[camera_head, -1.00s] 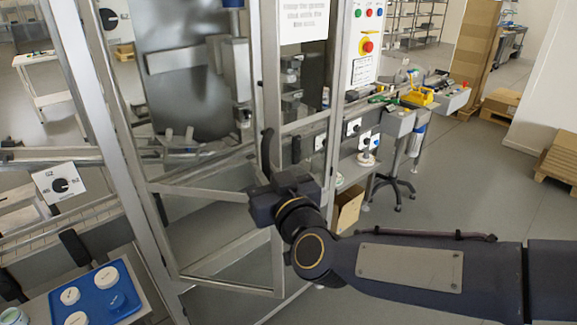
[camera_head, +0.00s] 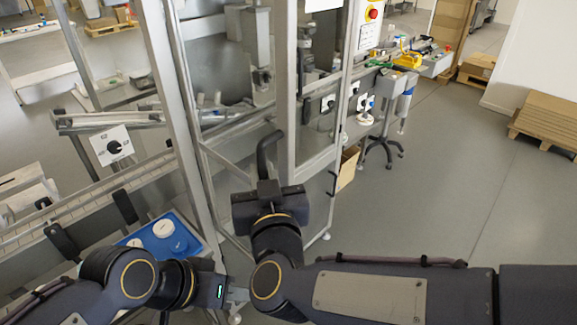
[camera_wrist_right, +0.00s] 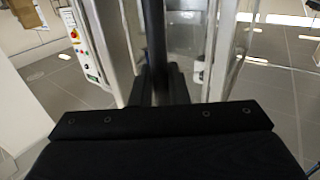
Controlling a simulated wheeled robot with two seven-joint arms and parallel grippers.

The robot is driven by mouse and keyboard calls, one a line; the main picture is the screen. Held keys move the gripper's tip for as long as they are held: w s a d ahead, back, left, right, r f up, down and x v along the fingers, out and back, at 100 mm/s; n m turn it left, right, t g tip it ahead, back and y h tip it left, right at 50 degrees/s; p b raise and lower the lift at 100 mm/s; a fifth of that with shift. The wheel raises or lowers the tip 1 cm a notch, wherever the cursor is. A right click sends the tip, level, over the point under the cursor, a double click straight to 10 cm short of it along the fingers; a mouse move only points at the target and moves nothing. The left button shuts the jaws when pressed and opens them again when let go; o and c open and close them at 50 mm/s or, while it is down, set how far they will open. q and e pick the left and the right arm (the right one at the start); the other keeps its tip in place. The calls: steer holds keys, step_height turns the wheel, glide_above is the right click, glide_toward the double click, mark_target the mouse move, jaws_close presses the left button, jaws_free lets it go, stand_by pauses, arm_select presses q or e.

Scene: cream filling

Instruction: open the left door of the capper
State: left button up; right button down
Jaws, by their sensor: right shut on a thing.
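The capper's left door is a clear panel in a grey metal frame (camera_head: 285,75), with a black bar handle (camera_head: 267,150) on its free edge. The door stands ajar, swung out toward me. My right gripper (camera_head: 268,188) is shut on the handle; in the right wrist view the dark upright handle (camera_wrist_right: 155,35) sits between the fingers (camera_wrist_right: 158,85). My right arm and gripper hide the lower part of the door. My left gripper (camera_head: 236,294) is low in the head view, apart from the door; whether its fingers are open is not clear.
A blue tray (camera_head: 192,243) with white lids (camera_head: 163,228) lies at the lower left, partly behind my left arm. Floor at right (camera_head: 430,200) is clear.

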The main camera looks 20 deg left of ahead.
steer(key=shift+s+a+r, duration=0.15)
steer(key=shift+s+a, duration=0.25)
steer(key=shift+s, duration=0.1)
steer(key=c, duration=1.8)
jaws_free()
steer(key=shift+c, duration=0.2)
steer(key=shift+o, duration=0.4)
steer(key=b+v, duration=0.1)
steer(key=v, duration=0.6)
steer(key=shift+s+d, duration=0.25)
steer(key=shift+s, duration=0.05)
